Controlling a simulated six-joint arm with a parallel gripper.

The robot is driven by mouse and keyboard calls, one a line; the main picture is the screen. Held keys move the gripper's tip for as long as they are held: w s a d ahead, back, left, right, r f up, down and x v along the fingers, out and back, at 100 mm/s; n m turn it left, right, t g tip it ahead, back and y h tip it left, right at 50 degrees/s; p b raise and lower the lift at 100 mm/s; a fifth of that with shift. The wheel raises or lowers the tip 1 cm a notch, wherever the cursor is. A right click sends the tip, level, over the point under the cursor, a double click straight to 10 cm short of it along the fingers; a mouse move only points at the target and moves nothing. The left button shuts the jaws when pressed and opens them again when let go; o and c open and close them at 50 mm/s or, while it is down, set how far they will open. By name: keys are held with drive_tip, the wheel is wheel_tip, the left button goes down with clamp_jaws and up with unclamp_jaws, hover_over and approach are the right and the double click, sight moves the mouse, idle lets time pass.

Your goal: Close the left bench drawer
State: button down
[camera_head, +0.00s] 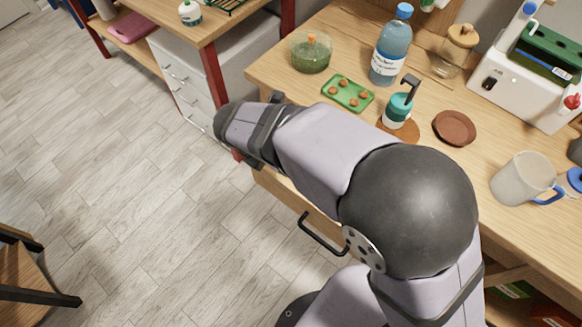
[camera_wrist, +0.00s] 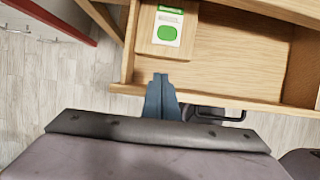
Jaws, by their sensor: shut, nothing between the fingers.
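The left bench drawer (camera_wrist: 235,45) stands open in the wrist view, showing its wooden bottom, side walls and front board. Its black handle (camera_wrist: 220,116) is on the outer side of the front board, right of my gripper. In the head view, the drawer front (camera_head: 290,197) and its handle (camera_head: 321,236) show below my arm. My gripper (camera_wrist: 160,76) is shut and empty, its blue-grey fingers overlapping the front board left of the handle. I cannot tell whether they touch it. My gripper is not visible in the head view.
A green-and-white packet (camera_wrist: 167,25) lies inside the drawer. The bench top (camera_head: 285,75) holds a green tray (camera_head: 347,93), a bottle (camera_head: 391,50), a pump bottle (camera_head: 398,108) and a mug (camera_head: 522,178). A white drawer cabinet (camera_head: 185,75) stands left; the floor in front is clear.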

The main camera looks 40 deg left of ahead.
drive_tip(key=shift+p+x, duration=0.3)
drive_tip(key=shift+x, duration=4.7)
drive_tip(key=w+p, duration=0.3)
drive_tip(key=w, duration=0.5)
drive_tip(key=shift+w+r, duration=0.1)
drive_tip(key=shift+w, duration=0.3)
